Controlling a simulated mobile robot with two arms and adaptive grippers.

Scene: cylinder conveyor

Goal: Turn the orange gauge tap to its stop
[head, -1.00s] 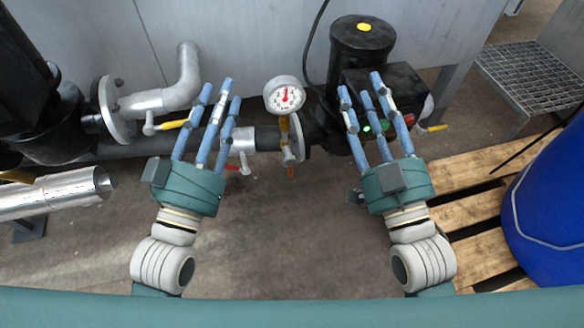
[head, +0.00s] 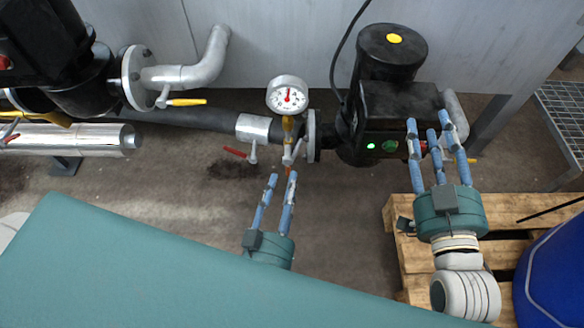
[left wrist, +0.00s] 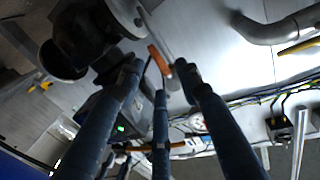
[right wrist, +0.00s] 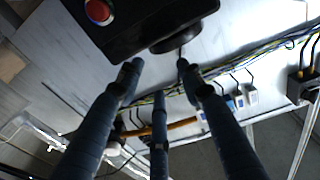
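The gauge (head: 287,95) is a white round dial with a red pointer, standing on the pipe left of the pump. Under it is a small metal tap with a yellow part. The orange tap handle (head: 288,168) points down towards me, partly hidden by a fingertip. My left gripper (head: 282,176) is just below it with fingers pointing at it. In the left wrist view the orange handle (left wrist: 159,61) shows between the spread fingertips; contact cannot be told. My right gripper (head: 432,127) is open and empty in front of the pump.
The black pump (head: 392,105) with a yellow cap stands right of the gauge. A red-handled tap (head: 236,152) and a yellow-handled tap (head: 187,102) lie to the left. A wooden pallet (head: 415,262) and blue drum (head: 550,275) are at right.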

